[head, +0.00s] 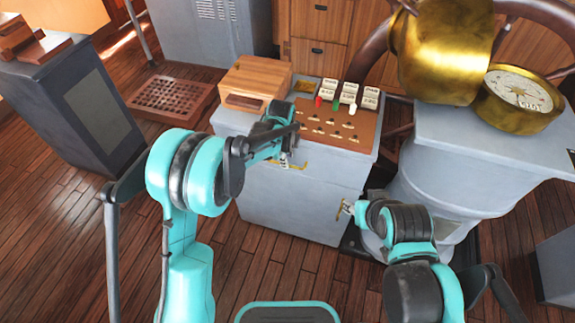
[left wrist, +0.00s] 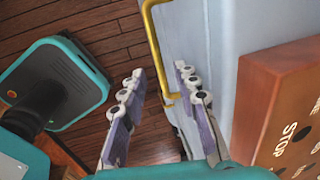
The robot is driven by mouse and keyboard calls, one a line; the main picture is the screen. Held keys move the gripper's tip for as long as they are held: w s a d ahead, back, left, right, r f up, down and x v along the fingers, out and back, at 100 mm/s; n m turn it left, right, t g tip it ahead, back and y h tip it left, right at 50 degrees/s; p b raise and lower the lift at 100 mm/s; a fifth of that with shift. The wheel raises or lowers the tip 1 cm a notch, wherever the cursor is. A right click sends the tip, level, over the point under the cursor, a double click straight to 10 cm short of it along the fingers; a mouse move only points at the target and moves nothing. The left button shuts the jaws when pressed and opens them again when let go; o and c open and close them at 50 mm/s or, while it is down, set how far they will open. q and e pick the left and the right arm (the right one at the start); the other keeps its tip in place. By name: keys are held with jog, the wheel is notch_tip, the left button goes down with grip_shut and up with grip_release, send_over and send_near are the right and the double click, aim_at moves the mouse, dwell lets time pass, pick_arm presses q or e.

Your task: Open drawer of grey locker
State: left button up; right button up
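The grey locker (head: 285,210) stands in the middle of the head view, with a drawer front at its top and a brass handle on it (head: 300,166). My left gripper (head: 287,163) is at this handle, partly hidden by its own arm. In the left wrist view, the left gripper (left wrist: 158,72) is open, and the brass handle (left wrist: 152,38) reaches between its fingers; I cannot tell if they touch it. The drawer looks closed.
On the locker top are a wooden box (head: 256,80) and a brown control panel (head: 336,124) with switches. A grey pedestal (head: 455,150) with a brass compass (head: 518,98) stands close on the right. A dark grey cabinet (head: 65,115) is at left. Wooden floor is clear before the locker.

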pick_arm(q)
jog(key=shift+w+d+f+b, duration=0.1)
jog(key=shift+w+f+b, duration=0.1)
jog(key=shift+f, duration=0.6)
jog(key=shift+w+f+b, duration=0.1)
jog(key=shift+f+b, duration=0.1)
jog(key=shift+f, duration=0.55)
grip_shut()
jog(key=s+a, duration=0.3)
jog(key=s, duration=0.8)
jog(key=s+a, duration=0.4)
jog(key=s, duration=0.8)
jog(key=shift+a+b, duration=0.2)
jog(key=shift+b, duration=0.15)
grip_release()
